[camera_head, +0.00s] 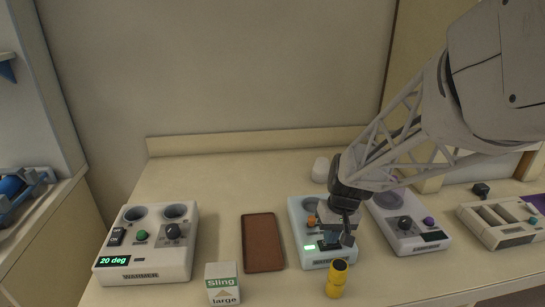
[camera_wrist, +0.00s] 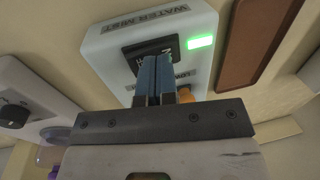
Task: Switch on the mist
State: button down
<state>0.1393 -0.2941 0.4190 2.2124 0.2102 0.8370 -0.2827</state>
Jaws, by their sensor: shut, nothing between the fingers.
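The water mist unit (camera_head: 297,218) is a pale blue-white box near the middle of the counter in the head view. In the wrist view its casing (camera_wrist: 105,50) carries a WATER MIST label, a black switch panel (camera_wrist: 140,50) and a lit green display (camera_wrist: 201,41). An orange knob (camera_wrist: 186,95) shows partly behind my fingers. My gripper (camera_head: 333,243) is over the unit, pointing down, shut and empty. In the wrist view the blue fingertips (camera_wrist: 156,62) are at the switch panel and cover part of it. I cannot tell whether they touch it, nor the switch's position.
The WARMER unit (camera_head: 145,250) stands at left, with a brown tray (camera_head: 262,243) between it and the mist unit. A Sling box (camera_head: 222,283) and a yellow bottle (camera_head: 337,278) stand in front. Another control unit (camera_head: 408,225) and a slotted charger-like unit (camera_head: 495,222) are at right.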

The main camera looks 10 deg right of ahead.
aim_at(321, 245)
jog(key=shift+r, duration=0.1)
notch_tip(321, 245, up, 14)
jog(key=a, duration=0.2)
jog(key=shift+f, duration=0.2)
dwell(0.4)
jog(key=shift+s+a, duration=0.1)
jog(key=shift+s, duration=0.05)
jog(key=s+a+t+h, duration=0.1)
jog(key=s+t+h, duration=0.1)
jog(key=s, duration=1.5)
jog(key=shift+s+f+t, duration=0.15)
jog(key=shift+s+t, duration=0.05)
jog(key=shift+t, duration=0.1)
jog(key=shift+a, duration=0.1)
